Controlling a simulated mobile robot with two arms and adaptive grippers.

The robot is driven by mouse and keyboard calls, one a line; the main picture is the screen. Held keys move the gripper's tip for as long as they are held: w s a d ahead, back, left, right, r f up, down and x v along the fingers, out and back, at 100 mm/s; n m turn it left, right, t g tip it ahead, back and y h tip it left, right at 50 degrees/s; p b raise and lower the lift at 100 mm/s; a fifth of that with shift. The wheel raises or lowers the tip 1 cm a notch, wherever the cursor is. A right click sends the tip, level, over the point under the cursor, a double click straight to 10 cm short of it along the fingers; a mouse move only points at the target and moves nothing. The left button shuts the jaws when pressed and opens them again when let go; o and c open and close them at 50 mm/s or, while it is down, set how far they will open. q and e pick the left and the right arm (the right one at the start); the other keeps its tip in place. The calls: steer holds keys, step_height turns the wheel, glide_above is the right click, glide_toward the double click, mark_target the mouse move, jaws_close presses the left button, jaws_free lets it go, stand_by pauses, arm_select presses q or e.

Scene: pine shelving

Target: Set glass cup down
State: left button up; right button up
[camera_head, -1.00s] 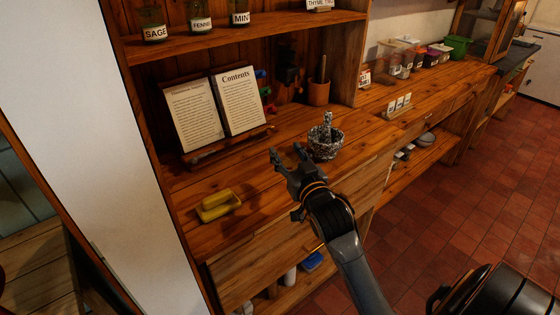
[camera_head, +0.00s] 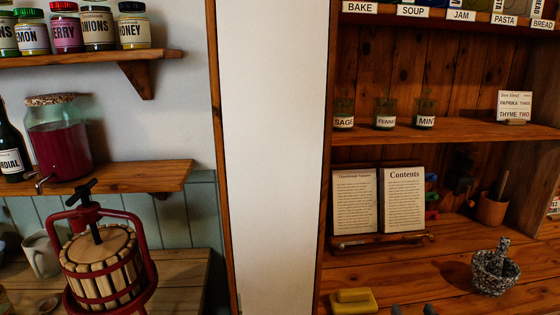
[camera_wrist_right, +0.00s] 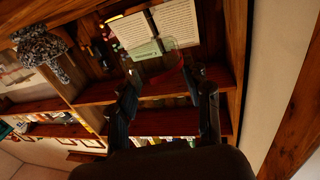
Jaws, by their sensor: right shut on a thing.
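The glass cup (camera_wrist_right: 168,58) shows faintly as a clear, greenish shape between the fingers of my right gripper (camera_wrist_right: 165,75) in the right wrist view. The gripper is shut on it, and its outline is hard to make out. In the head view only the dark fingertips of my right gripper (camera_head: 412,309) show at the bottom edge, over the wooden counter (camera_head: 400,272); the cup cannot be made out there. My left gripper is not in view.
A yellow block-shaped item (camera_head: 353,300) lies left of the fingertips. A speckled mortar with pestle (camera_head: 495,272) stands to the right. An open book on a stand (camera_head: 380,205) is behind. A red-framed fruit press (camera_head: 100,265) and a drink jar (camera_head: 60,140) are at left.

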steer(key=s+a+f+n+y, duration=0.1)
steer(key=s+a+f+y, duration=0.15)
steer(key=a, duration=0.45)
steer(key=s+f, duration=0.3)
steer(key=s, duration=0.4)
steer(key=shift+h, duration=0.35)
steer(key=shift+w+r, duration=0.1)
